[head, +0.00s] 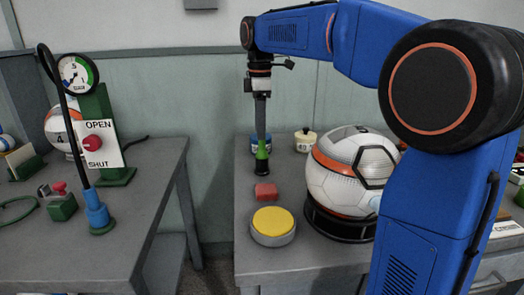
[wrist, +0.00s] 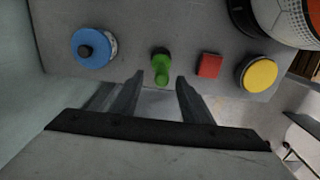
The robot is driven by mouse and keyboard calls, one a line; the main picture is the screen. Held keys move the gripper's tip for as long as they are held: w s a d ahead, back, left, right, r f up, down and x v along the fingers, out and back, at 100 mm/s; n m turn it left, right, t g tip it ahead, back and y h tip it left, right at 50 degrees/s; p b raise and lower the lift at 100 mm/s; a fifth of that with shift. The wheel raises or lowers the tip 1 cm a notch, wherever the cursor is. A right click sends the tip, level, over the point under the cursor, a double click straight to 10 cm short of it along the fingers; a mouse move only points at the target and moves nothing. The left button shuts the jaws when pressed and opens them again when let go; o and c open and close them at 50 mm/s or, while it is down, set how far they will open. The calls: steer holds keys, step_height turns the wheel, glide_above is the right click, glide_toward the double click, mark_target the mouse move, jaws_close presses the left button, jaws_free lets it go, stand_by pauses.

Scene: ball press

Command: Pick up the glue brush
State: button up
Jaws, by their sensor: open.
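The small upright green thing with a dark base, which I take as the glue brush (head: 262,158), stands on the right bench in the head view. In the wrist view the glue brush (wrist: 161,68) shows green, close to the line between my fingertips. My gripper (head: 261,134) points straight down just above it in the head view. In the wrist view my gripper (wrist: 159,80) is open, with a finger on either side of the brush's line and nothing held. Whether the fingers reach down around the green handle I cannot tell.
A blue pot with a black knob (wrist: 93,47) stands left of the brush in the wrist view. A red block (head: 265,193), a yellow button (head: 272,222) and a ball on a black ring (head: 340,188) are nearby. A cream pot (head: 305,141) stands behind.

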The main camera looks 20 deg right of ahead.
mark_target(262, 148)
steer(key=f, duration=0.3)
steer(key=shift+s+d+f, duration=0.2)
steer(key=shift+d+f, duration=0.05)
steer(key=shift+d, duration=0.05)
steer(key=shift+f, duration=0.7)
jaws_close()
